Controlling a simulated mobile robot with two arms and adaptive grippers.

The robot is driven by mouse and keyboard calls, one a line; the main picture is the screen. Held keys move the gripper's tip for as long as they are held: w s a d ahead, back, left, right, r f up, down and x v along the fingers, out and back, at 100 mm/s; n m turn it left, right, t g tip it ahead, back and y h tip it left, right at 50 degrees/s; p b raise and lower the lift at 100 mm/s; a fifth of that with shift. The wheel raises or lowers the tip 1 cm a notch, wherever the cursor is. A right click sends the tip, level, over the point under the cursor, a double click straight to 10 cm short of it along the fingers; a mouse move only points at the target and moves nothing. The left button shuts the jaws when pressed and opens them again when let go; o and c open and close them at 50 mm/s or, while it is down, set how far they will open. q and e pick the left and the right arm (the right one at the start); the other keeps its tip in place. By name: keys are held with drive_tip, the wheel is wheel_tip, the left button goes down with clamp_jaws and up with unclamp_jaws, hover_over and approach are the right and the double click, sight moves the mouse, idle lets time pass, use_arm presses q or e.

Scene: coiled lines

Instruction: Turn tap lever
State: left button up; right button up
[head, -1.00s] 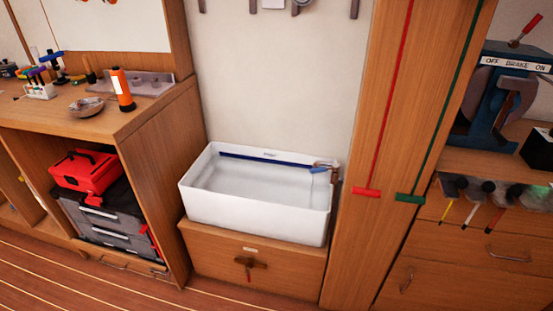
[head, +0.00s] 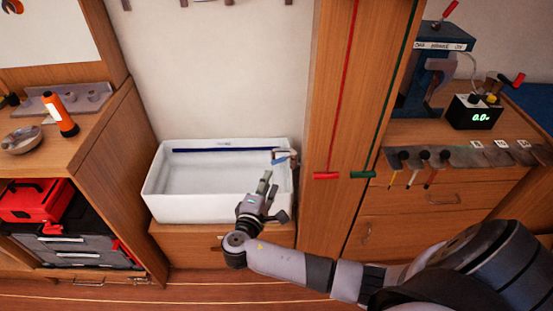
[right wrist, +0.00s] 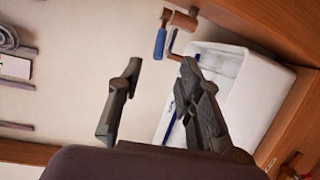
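The tap (head: 288,155) is at the right back corner of a white sink (head: 165,210). In the right wrist view the tap's copper-brown body (right wrist: 182,20) shows with a blue-handled lever (right wrist: 160,43) hanging at its left. My right gripper (head: 269,187) is over the sink's front right part, below the tap in the picture. In the right wrist view the right gripper (right wrist: 160,68) is open, with nothing between its fingers. The lever appears beyond the fingertips, apart from them. My left gripper is not in view.
The sink stands on a wooden cabinet (head: 180,240). A wooden post (head: 325,120) with red and green lines is close at its right. A bench with a torch (head: 62,115) is at the left. A right counter holds a display box (head: 473,112).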

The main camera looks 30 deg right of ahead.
sight(279, 159)
drive_tip(key=x, duration=1.1)
drive_tip(key=shift+w+d, duration=0.2)
drive_tip(key=shift+d, duration=0.1)
drive_tip(key=shift+c, duration=0.2)
drive_tip(key=shift+f, duration=0.1)
clamp_jaws()
